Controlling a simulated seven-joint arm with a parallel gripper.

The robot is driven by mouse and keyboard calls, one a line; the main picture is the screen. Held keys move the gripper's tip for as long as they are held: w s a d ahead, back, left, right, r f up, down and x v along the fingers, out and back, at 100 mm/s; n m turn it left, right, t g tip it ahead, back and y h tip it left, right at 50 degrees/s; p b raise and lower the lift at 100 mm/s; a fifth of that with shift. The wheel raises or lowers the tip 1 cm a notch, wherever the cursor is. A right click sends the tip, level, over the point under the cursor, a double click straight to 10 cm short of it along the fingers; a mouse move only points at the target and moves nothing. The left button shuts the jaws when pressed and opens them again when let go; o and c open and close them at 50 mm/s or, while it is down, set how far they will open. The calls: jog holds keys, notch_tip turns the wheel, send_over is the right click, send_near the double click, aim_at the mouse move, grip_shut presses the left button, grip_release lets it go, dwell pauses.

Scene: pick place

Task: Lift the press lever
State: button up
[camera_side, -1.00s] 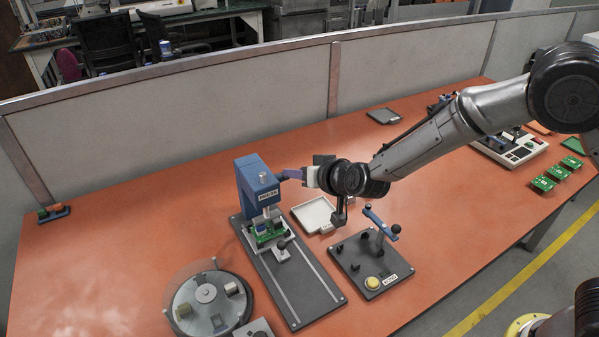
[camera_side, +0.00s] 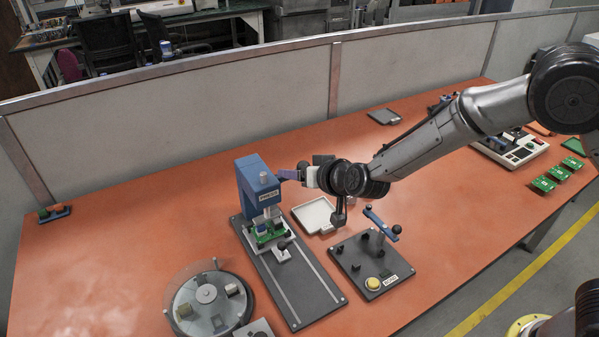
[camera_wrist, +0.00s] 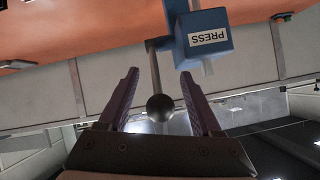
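The blue press (camera_side: 252,180) stands on a dark base plate left of centre. Its label also shows in the wrist view (camera_wrist: 208,37). The press lever is a thin rod (camera_wrist: 154,68) ending in a black ball knob (camera_wrist: 160,107). In the wrist view the knob lies between the two purple fingers of my gripper (camera_wrist: 160,87), with gaps on both sides. The fingers are open. A green board (camera_side: 266,236) sits under the press head.
A white tray (camera_side: 316,214) lies right of the press. A dark fixture with a yellow button (camera_side: 373,283) and blue lever stands at front right. A round turntable (camera_side: 207,305) is at front left. The table behind the press is clear up to the partition.

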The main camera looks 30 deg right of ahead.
jog(key=shift+d, duration=0.1)
jog(key=a+v, duration=0.1)
jog(key=v, duration=1.2)
jog(key=shift+s+d+r, duration=0.2)
jog(key=shift+s+d, duration=0.2)
jog(key=shift+d, duration=0.1)
jog(key=s+d+r+t, duration=0.2)
jog(key=s+d+r, duration=0.2)
jog(key=d+r, duration=0.95)
jog(key=s+d+f+n+g, duration=0.1)
jog(key=s+f+g, duration=0.1)
jog(key=s, duration=0.5)
jog(key=s+d+f+g, duration=0.2)
jog(key=s+f+g, duration=0.1)
jog(key=s, duration=0.4)
jog(key=s+d+f+n+g+h, duration=0.1)
jog(key=s+f+g, duration=0.2)
jog(key=s, duration=0.5)
jog(key=shift+d+f+n, duration=0.3)
jog(key=shift+f, duration=0.3)
